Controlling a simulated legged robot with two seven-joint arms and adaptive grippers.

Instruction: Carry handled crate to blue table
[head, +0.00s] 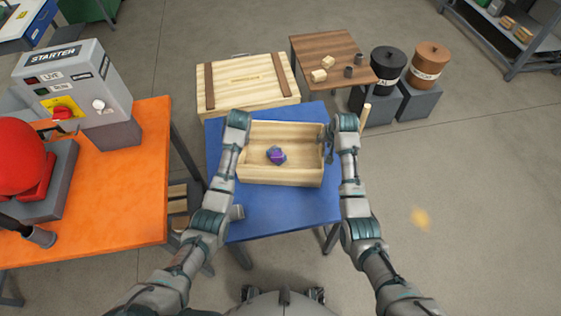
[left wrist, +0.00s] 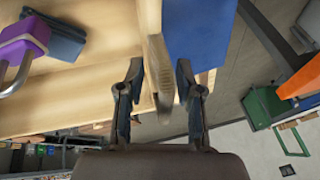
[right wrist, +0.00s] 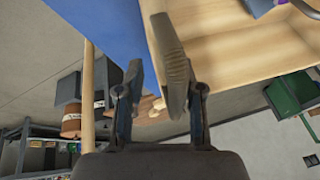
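The light wooden handled crate (head: 281,174) is over the blue table (head: 285,217) and appears to rest on it. Inside lie a purple padlock (left wrist: 25,38) and a dark blue item (left wrist: 55,40). My left gripper (left wrist: 160,75) is open at the crate's left end, its fingers on either side of the wooden handle (left wrist: 158,65) with gaps visible. In the head view the left fingers are mostly hidden by the wrist.
An orange table (head: 120,190) with a starter box (head: 75,85) stands at left. A large lidded wooden box (head: 248,85) is behind the blue table. A brown table (head: 330,45) with small blocks and two drums (head: 428,62) stand at back right. Floor at right is clear.

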